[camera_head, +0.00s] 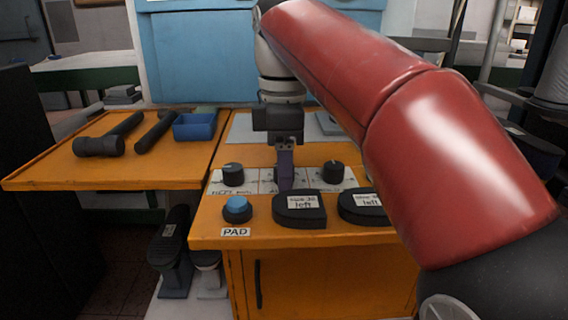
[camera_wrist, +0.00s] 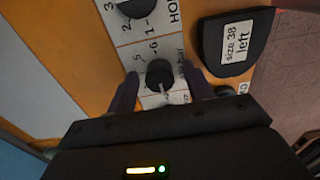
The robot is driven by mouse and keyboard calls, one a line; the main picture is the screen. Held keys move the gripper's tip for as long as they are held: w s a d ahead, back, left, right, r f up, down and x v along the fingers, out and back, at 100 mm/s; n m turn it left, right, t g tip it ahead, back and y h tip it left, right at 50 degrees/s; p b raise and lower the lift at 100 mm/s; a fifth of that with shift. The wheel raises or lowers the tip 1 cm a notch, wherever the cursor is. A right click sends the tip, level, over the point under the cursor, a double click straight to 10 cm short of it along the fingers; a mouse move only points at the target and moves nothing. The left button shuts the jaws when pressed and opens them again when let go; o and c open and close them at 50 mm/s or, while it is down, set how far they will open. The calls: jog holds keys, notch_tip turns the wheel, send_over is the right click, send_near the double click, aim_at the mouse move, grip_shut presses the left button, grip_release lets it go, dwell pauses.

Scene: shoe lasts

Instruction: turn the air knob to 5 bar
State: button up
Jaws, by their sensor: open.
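In the wrist view a round black knob (camera_wrist: 160,74) stands on a white scale card (camera_wrist: 143,55) with printed numbers; a 5 and a 6 are legible at its upper left. A pale pointer mark shows on the knob's lower side. The card's name is too blurred to read surely. My gripper (camera_wrist: 160,70) is open, with one purple finger on each side of this knob; I cannot tell whether they touch it. In the head view my gripper (camera_head: 285,183) points down at the middle of the knob panel and hides the middle knob.
A left knob (camera_head: 233,174) and a right knob (camera_head: 334,171) flank my gripper. In front are a blue PAD button (camera_head: 237,208) and two black shoe lasts (camera_head: 300,209) (camera_head: 364,206). Hammers (camera_head: 108,137) and a blue bin (camera_head: 194,127) lie on the left orange table.

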jog(key=c, duration=1)
jog(key=shift+r, duration=0.1)
